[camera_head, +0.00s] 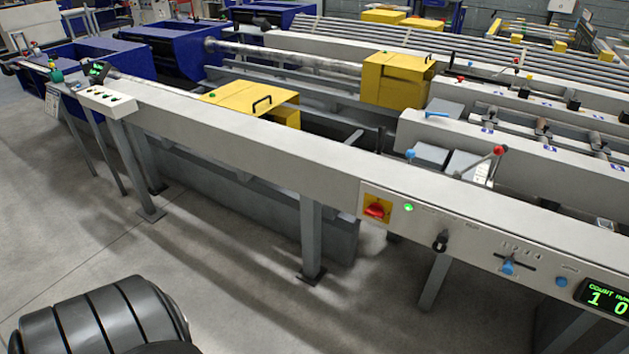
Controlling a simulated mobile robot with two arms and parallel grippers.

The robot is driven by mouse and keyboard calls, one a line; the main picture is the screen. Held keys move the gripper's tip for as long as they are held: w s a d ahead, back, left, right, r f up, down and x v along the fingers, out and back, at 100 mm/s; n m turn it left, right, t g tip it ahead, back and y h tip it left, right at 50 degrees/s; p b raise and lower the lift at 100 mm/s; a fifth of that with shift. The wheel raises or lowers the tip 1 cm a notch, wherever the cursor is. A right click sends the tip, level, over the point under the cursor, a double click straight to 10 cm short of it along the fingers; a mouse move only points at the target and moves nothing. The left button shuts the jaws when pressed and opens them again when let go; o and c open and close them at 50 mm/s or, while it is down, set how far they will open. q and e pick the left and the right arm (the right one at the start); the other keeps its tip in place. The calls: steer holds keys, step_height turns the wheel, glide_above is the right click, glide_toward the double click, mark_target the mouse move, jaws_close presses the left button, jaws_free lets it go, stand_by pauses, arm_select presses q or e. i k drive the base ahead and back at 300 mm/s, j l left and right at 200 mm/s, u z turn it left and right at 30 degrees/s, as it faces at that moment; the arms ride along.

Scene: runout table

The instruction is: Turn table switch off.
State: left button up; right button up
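A red rotary switch (377,209) on a yellow plate sits on the front panel of the long grey runout table (240,138). A green lamp (408,208) right beside it is lit. Further right on the panel is a black knob switch (441,241), its label too small to read. Right of that is a blue selector knob (508,267) under small numbers. I cannot tell from the labels which of these is the table switch. Neither of my grippers shows. A dark ribbed part of my own body fills the bottom left corner.
A lit green counter display (606,298) is at the panel's right end. A red-knobbed lever (499,151) stands behind the panel. Table legs (311,235) reach the floor. Grey floor (215,285) in front is clear. Yellow covers (397,80) stand on the table.

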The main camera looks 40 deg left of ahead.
mark_target(375, 210)
steer(key=u, duration=0.95)
